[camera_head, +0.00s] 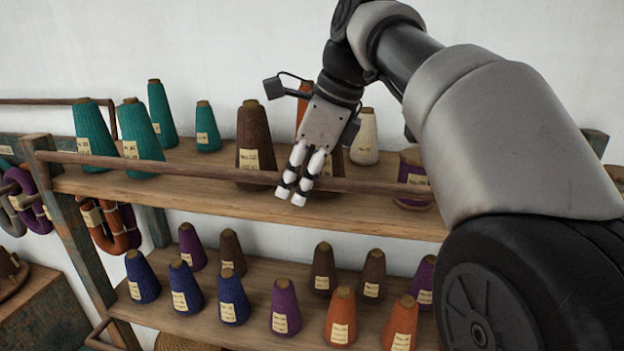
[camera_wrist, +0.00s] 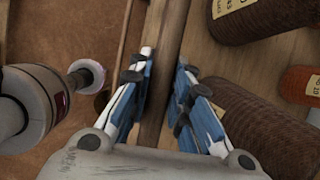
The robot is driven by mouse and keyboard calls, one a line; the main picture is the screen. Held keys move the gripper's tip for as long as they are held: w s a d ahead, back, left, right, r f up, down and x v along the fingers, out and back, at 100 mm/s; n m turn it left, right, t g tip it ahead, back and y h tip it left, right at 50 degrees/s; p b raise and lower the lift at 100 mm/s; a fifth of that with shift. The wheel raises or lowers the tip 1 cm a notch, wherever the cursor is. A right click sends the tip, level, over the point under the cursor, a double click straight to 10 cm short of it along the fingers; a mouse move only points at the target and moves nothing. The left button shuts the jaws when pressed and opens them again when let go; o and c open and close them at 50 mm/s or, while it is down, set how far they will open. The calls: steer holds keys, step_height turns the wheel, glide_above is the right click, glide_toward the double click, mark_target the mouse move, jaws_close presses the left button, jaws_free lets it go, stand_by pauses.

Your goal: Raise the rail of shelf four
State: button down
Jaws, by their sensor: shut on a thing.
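A thin dark wooden rail (camera_head: 190,172) runs along the front of the upper shelf (camera_head: 215,205), a little above its board edge. Its left end meets the post; its right end is hidden behind my arm. My gripper (camera_head: 292,188) is at the rail right of its visible middle, fingers pointing down. In the wrist view the rail (camera_wrist: 168,45) passes between the two blue and white fingers of my gripper (camera_wrist: 162,78), which are shut on it. No shelf number is readable.
Teal cones (camera_head: 140,140), brown cones (camera_head: 255,145) and a cream cone (camera_head: 364,138) stand behind the rail. Blue, purple, brown and orange cones (camera_head: 341,315) fill the lower shelf. The wall above is clear.

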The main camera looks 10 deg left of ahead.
steer(key=shift+w, duration=0.2)
steer(key=shift+s, duration=0.15)
steer(key=c, duration=1.5)
jaws_free()
steer(key=shift+o, duration=0.2)
steer(key=v, duration=0.6)
steer(key=shift+w+d+r, duration=0.15)
steer(key=shift+w+r, duration=0.05)
steer(key=shift+r, duration=0.1)
steer(key=shift+s+d+r, duration=0.2)
steer(key=shift+r, duration=0.2)
